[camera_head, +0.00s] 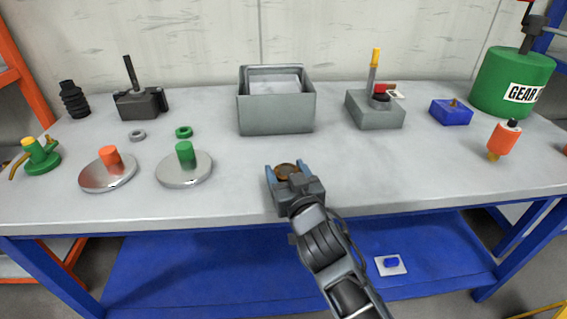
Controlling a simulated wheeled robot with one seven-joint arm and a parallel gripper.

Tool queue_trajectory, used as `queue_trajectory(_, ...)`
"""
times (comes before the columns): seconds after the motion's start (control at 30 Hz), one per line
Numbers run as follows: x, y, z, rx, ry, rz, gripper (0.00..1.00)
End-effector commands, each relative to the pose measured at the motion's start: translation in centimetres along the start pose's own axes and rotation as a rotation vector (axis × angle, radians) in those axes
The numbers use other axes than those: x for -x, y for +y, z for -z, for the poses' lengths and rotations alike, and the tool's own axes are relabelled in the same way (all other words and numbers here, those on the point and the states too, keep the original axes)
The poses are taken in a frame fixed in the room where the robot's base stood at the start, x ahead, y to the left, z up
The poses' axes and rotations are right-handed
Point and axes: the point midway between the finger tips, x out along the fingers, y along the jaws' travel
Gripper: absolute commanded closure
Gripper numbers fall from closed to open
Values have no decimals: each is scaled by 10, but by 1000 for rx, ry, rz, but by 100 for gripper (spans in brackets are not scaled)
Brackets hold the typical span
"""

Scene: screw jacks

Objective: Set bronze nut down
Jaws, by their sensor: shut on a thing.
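My gripper (285,170) is over the front middle part of the grey bench top (335,160). It is shut on a round bronze nut (287,171), which shows as a brown disc between the blue-grey fingertips. The gripper hides the underside of the nut, so I cannot tell whether it touches the bench or hangs above it.
A grey open bin (275,115) stands behind my gripper. To the left are two round steel plates with an orange post (110,156) and a green post (185,153), a green ring (184,132) and a grey ring (137,135). A grey block (375,113) stands at right. Bench is clear around the gripper.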

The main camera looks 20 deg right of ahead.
Motion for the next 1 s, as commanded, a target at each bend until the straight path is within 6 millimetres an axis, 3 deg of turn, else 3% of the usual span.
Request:
queue_trajectory(0.2, -23, 0, 7, -1, 5, 1, 96)
queue_trajectory(0.67, -24, 0, 1, -1, 5, 1, 96)
queue_trajectory(0.7, -24, 0, 0, 0, 0, 0, 31)
queue_trajectory(0.93, -24, 0, 0, 0, 0, 0, 9)
queue_trajectory(1.0, -24, 0, 0, 0, 0, 0, 8)
